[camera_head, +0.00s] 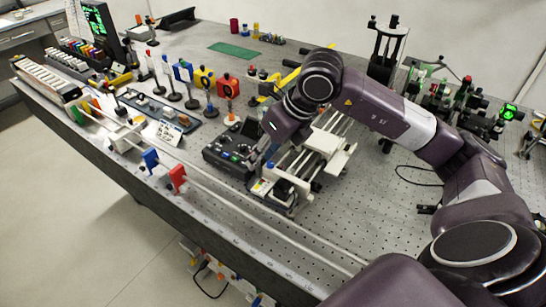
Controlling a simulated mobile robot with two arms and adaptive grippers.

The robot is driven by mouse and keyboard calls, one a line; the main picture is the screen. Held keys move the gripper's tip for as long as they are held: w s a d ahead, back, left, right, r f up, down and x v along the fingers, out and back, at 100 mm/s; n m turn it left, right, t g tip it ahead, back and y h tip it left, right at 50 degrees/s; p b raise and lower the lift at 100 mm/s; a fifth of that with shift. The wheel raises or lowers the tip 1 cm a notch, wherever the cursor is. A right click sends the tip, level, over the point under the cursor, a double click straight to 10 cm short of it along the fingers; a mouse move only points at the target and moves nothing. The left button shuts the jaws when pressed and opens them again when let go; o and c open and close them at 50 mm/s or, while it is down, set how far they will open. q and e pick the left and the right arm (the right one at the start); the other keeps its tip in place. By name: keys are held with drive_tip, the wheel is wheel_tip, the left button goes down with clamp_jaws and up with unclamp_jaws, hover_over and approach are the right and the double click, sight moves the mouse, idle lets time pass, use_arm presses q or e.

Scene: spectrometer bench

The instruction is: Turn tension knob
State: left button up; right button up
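My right arm comes in from the right, and its gripper (266,160) points down between a dark control box and a white apparatus with rails. The dark control box (222,158) has small coloured knobs or buttons on top. I cannot tell which small part is the tension knob; the wrist hides part of this area. The fingertips are too small and dark to show whether they are open or touch anything. My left gripper is not in view.
The perforated bench (345,225) is bare at its front right. A long rail with a red holder (177,177) and a blue holder (151,158) runs along the front edge. Posts with an orange mount (228,87) stand behind the control box. Black optics (388,48) stand behind my arm.

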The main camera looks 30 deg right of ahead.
drive_tip(key=h, duration=0.2)
approach(271, 164)
drive_tip(key=shift+m, duration=0.4)
drive_tip(key=p+x, duration=0.1)
drive_tip(key=x, duration=0.6)
drive_tip(key=shift+w+f+p, duration=0.25)
drive_tip(key=shift+f+p, duration=0.1)
drive_tip(key=shift+p, duration=0.05)
drive_tip(key=shift+c, duration=0.4)
clamp_jaws()
